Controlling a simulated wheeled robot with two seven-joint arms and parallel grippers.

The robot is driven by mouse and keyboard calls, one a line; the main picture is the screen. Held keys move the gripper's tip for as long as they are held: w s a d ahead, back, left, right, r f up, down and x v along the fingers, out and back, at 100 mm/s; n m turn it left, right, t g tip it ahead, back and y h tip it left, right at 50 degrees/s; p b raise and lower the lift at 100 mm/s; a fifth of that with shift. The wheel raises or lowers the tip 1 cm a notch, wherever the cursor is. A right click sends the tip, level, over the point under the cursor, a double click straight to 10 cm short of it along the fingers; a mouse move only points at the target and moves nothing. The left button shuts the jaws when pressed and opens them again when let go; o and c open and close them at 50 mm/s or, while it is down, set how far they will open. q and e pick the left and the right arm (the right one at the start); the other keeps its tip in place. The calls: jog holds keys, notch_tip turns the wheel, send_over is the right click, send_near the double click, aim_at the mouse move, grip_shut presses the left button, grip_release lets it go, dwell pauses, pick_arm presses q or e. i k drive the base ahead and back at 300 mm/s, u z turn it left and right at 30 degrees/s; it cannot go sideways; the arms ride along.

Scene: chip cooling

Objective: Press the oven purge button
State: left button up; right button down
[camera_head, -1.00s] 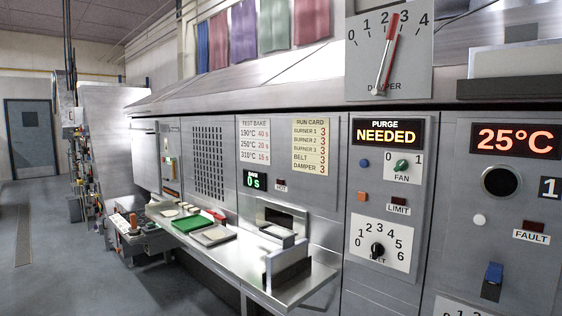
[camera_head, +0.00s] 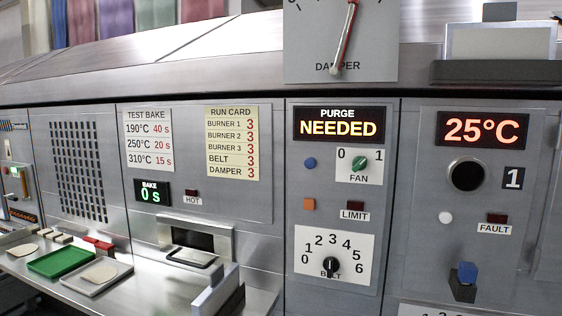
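The oven panel (camera_head: 300,230) carries a lit display (camera_head: 338,125) reading "PURGE NEEDED". Below it are a small round blue button (camera_head: 310,162) on the left and a green FAN knob (camera_head: 361,163) on a plate marked 0 and 1. Neither of my grippers is in view, and nothing covers the buttons.
A dark LIMIT lamp (camera_head: 355,206) and black BELT knob (camera_head: 331,265) sit below. The DAMPER dial (camera_head: 340,40) is above. Right are a 25°C display (camera_head: 482,130), white button (camera_head: 445,217) and blue-topped lever (camera_head: 466,274). A shelf with a green tray (camera_head: 62,262) juts out at left.

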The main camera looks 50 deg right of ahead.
aim_at(310, 163)
jog(key=z, duration=0.75)
jog(key=i, duration=1)
jog(key=z, duration=1.05)
